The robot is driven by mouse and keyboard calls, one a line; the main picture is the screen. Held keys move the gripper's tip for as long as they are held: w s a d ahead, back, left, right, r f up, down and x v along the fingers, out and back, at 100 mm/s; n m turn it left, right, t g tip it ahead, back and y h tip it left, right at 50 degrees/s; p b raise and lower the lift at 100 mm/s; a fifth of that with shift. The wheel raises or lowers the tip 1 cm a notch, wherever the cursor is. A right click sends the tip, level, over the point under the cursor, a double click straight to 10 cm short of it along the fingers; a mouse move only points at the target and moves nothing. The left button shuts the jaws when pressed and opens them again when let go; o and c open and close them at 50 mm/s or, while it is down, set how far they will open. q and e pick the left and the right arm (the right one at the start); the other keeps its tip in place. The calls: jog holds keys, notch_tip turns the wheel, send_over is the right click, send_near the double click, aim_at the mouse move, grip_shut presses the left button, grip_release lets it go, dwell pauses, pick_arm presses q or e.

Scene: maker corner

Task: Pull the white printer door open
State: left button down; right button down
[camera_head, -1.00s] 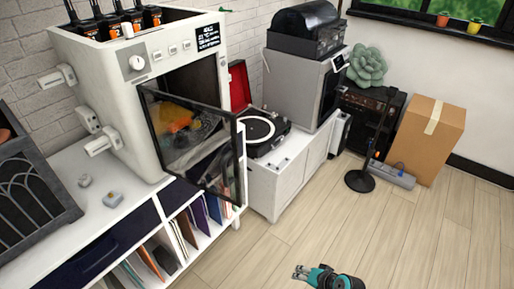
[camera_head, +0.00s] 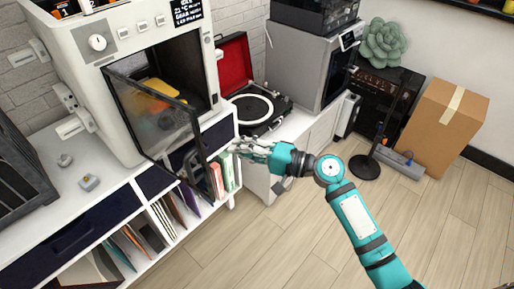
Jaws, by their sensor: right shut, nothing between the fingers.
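The white printer (camera_head: 118,125) stands on the cabinet at the left. Its door is a dark-framed see-through panel (camera_head: 160,128), swung partly open towards me. Part of the chamber shows above and through it, with an orange-yellow object (camera_head: 163,88) inside. My right gripper (camera_head: 234,149) is shut and empty. Its fingers point left, a little to the right of the door's free edge; I cannot tell how far apart they are in depth. My left gripper is not in view.
A record player (camera_head: 270,115) with a red lid stands behind my right gripper. The white cabinet (camera_head: 95,165) holds books and folders below the printer. A black stand (camera_head: 364,167) and a cardboard box (camera_head: 440,125) are at the right. The wooden floor in front is clear.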

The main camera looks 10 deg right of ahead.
jog(key=a+p, duration=0.1)
jog(key=a, duration=0.1)
jog(key=s+a+p, duration=0.1)
jog(key=a, duration=0.2)
jog(key=shift+s+a, duration=0.15)
